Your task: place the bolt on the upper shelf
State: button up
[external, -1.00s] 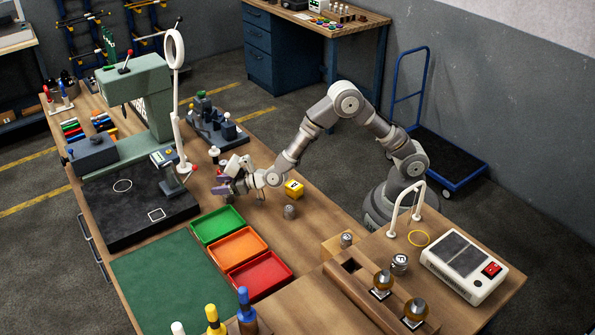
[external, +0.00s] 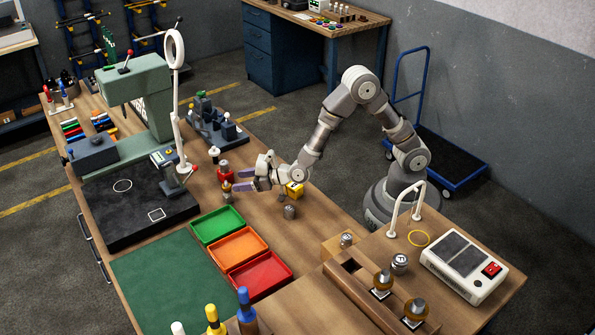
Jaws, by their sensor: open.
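My gripper (external: 239,180) is low over the middle of the wooden bench, pointing left, with its purple-tinted fingers apart. A small brass-coloured piece (external: 227,187) stands just left of the fingertips, apart from them as far as I can see. A grey part (external: 228,197) shows directly below it in the picture. A short dark grey metal piece (external: 289,212) stands on the bench below my wrist. I cannot tell which small metal piece is the bolt.
A red piece (external: 225,172) and a yellow block (external: 294,190) are close to my gripper. Green (external: 208,238), orange (external: 222,260) and red (external: 240,282) trays lie in front. A drill press (external: 137,95) stands at the left. Clear bench lies around the grey piece.

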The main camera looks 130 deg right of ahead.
jog(key=shift+v, duration=1.75)
jog(key=w+a+r+n+t+y, duration=0.25)
jog(key=a+r, duration=0.25)
jog(key=r, duration=0.4)
jog(key=w+a+r+n+t+y, duration=0.1)
jog(key=w+a+r+y, duration=0.15)
jog(key=a+r, duration=0.55)
jog(key=w+a+r+n+t+y, duration=0.2)
jog(key=w+a+r, duration=0.1)
jog(key=r, duration=0.8)
jog(key=s+a+r+n+y, duration=0.1)
jog(key=s+a+r, duration=0.3)
jog(key=s+r, duration=0.4)
jog(key=s+a+r+n+y, duration=0.2)
jog(key=s+a+r, duration=0.3)
jog(key=s+r, duration=0.4)
notch_tip(320, 180, up, 6)
jog(key=shift+a, duration=0.3)
jog(key=shift+s+n+g, duration=0.1)
jog(key=shift+n+g, duration=0.15)
